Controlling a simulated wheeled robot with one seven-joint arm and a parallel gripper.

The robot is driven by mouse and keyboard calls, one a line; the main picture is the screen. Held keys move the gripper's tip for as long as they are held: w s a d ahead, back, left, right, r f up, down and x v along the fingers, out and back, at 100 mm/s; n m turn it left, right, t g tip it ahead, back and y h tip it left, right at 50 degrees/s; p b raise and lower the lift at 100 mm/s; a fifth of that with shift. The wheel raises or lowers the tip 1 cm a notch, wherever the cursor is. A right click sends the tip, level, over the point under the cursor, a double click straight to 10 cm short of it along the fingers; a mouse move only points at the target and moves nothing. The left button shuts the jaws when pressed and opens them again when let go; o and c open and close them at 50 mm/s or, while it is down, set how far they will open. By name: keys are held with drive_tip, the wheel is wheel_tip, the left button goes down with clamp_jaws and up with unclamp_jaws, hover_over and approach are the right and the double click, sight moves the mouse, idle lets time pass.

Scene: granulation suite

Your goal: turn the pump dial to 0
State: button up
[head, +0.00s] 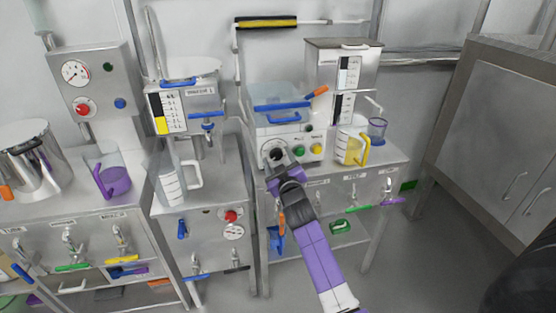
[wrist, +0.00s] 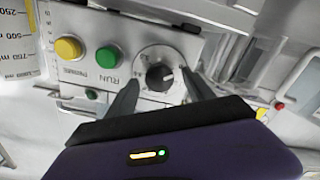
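The pump dial (wrist: 159,77) is a black round knob on a pale round scale, set in a light grey panel. A white mark on the knob points to the right in the wrist view, where the panel appears turned over. The scale figures are too small to read. My gripper (wrist: 160,79) is open, with one dark finger on each side of the knob. I cannot tell whether the fingers touch it. In the head view my gripper (head: 276,156) is at the pump panel's left end and largely hides the dial.
Beside the dial are a green button (wrist: 108,57) and a yellow button (wrist: 68,48). The pump unit carries a clear bin with a blue handle (head: 282,105). A jug with a yellow handle (head: 352,147) stands right of it. Taps (head: 353,190) line the bench front below.

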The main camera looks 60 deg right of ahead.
drive_tip(key=b+v, duration=0.1)
drive_tip(key=v, duration=0.7)
idle(0.7)
